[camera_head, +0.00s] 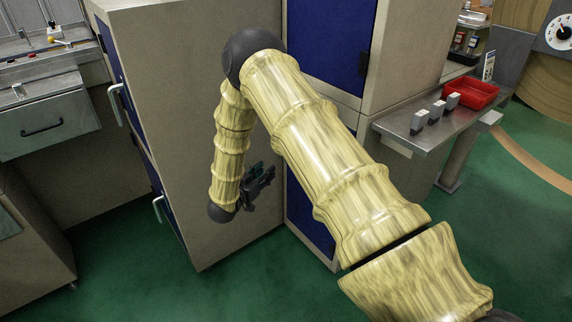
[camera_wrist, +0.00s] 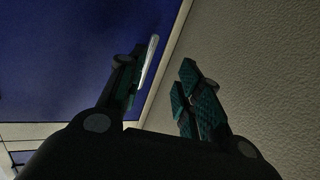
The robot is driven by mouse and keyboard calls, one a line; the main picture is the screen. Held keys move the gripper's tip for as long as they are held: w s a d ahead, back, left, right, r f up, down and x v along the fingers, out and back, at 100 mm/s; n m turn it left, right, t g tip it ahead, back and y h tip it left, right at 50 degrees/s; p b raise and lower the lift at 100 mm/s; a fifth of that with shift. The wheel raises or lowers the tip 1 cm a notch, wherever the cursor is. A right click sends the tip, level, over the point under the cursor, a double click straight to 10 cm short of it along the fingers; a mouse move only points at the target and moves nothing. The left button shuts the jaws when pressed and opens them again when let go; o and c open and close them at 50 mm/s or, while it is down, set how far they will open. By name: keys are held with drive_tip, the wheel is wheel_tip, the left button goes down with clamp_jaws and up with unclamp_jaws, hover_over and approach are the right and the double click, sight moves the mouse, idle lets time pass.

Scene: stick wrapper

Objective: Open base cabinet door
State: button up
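My gripper (camera_head: 262,182) hangs low in the head view, in front of the grey side panel and close to the lower blue door (camera_head: 301,215) of the middle cabinet. My arm covers part of that door, and no handle shows on it there. In the wrist view my gripper (camera_wrist: 158,78) is open, its two dark fingers with green pads well apart. A pale bar-like handle (camera_wrist: 149,60) lies close beside the left finger, against a blue door (camera_wrist: 60,50). I cannot tell whether they touch. A beige panel (camera_wrist: 260,60) lies to the right.
An upper blue door (camera_head: 330,35) is above. A tall cabinet at left has blue doors with pale handles (camera_head: 117,103). A metal bench (camera_head: 385,125) with a red tray (camera_head: 470,94) stands at right. Green floor (camera_head: 130,280) is open in front.

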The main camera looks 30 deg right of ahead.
drive_tip(key=w+d+m+b, duration=0.1)
drive_tip(key=d, duration=0.3)
drive_tip(key=w+d+r+m+g+h+b, duration=0.1)
drive_tip(key=d, duration=0.3)
drive_tip(key=w+d+r+m+g+h+b, duration=0.1)
drive_tip(key=w+d, duration=0.1)
drive_tip(key=d, duration=0.2)
drive_tip(key=shift+w+r, duration=0.1)
clamp_jaws()
